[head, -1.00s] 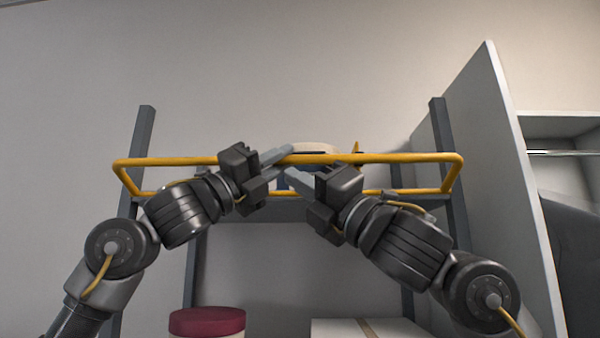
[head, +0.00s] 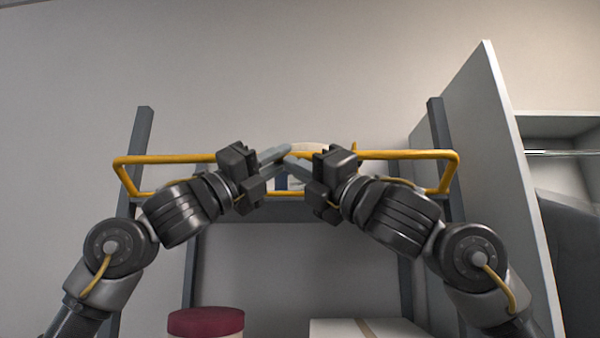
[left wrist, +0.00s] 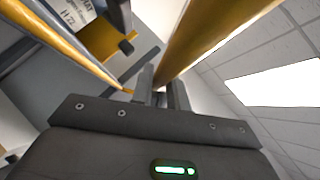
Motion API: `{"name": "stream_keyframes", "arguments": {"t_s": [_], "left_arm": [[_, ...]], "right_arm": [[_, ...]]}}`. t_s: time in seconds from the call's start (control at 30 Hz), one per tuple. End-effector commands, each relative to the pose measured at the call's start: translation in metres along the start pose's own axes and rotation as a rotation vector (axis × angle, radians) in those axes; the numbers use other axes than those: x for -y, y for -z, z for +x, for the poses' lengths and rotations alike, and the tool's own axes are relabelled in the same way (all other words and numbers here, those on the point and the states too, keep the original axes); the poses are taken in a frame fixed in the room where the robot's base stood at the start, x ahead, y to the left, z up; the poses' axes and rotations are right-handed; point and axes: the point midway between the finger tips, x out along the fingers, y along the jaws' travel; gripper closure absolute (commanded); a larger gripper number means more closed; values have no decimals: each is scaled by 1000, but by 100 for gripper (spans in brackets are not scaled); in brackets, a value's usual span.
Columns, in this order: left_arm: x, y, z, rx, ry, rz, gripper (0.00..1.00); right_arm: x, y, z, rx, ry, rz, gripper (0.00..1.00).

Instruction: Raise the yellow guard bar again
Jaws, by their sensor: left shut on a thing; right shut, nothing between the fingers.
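The yellow guard bar (head: 400,155) is a long bent-rod frame across the top of the rack. Its long upper rail runs about level, with short arms at both ends. My left gripper (head: 284,153) is shut on the long rail near its middle. In the left wrist view the thick yellow rail (left wrist: 215,35) runs into the left fingers (left wrist: 160,92). My right gripper (head: 292,162) is shut and empty, its fingertips close beside the left ones. I cannot tell whether it touches the bar. The grippers hide the rail's middle.
Dark grey posts (head: 140,140) carry the rack. A pale rounded object (head: 312,147) shows partly behind the grippers. Below are a tub with a dark red lid (head: 205,321) and a white box (head: 365,330). A tall pale panel (head: 490,150) stands at the right.

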Motion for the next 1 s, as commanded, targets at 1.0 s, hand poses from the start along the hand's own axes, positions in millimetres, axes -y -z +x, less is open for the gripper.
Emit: {"name": "stream_keyframes", "arguments": {"t_s": [1.0], "left_arm": [[-1,4,-82,-13,0,5,62]], "right_arm": [[0,-5,-1,12,0,4,100]]}}
